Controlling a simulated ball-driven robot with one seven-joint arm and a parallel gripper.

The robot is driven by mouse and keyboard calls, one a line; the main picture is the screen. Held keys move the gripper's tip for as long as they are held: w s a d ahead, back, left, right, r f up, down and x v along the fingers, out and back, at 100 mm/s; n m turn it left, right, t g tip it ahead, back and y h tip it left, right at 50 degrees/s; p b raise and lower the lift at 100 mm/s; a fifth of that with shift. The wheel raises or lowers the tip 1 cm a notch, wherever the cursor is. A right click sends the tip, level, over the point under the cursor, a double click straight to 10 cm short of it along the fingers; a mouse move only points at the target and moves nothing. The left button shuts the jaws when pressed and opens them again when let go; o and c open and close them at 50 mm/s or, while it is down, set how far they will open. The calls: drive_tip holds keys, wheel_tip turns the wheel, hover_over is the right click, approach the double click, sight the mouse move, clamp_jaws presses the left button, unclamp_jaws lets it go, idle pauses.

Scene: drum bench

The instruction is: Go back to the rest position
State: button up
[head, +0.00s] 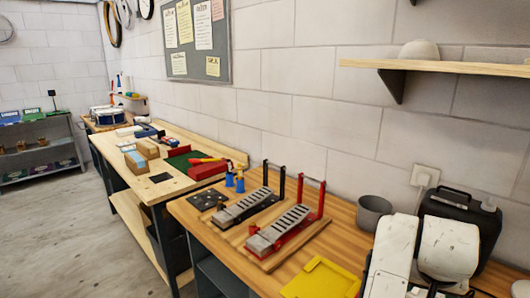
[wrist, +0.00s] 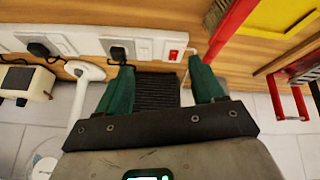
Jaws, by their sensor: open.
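My gripper (wrist: 160,78) is open in the wrist view, its two green fingers apart. A black ribbed thing shows in the gap between them; I cannot tell whether anything touches it. In the head view, white parts of my arm fill the lower right corner, and the gripper's fingers cannot be made out there.
A yellow tray (head: 322,279) lies near the bench's front. A grey cup (head: 373,213) and black canister (head: 462,220) stand by the wall, close to my arm. A wooden shelf (head: 440,66) juts out above. A power strip (wrist: 140,47) with plugs shows in the wrist view.

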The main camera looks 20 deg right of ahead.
drive_tip(key=s+a+f+n+t+y, duration=0.1)
drive_tip(key=s+a+f+n+y, duration=0.3)
drive_tip(key=a+f, duration=0.6)
drive_tip(key=s+a+f+n+t+y, duration=0.1)
drive_tip(key=a+f+n+t+y, duration=0.1)
drive_tip(key=a+f+n, duration=0.8)
drive_tip(key=s+a+f+m+g, duration=0.1)
drive_tip(key=s+f+m+g, duration=0.1)
drive_tip(key=s, duration=0.7)
drive_tip(key=shift+f+m+g+h, duration=0.3)
drive_tip(key=shift+m+g, duration=0.6)
drive_tip(key=shift+s+a, duration=0.1)
drive_tip(key=shift+a, duration=0.05)
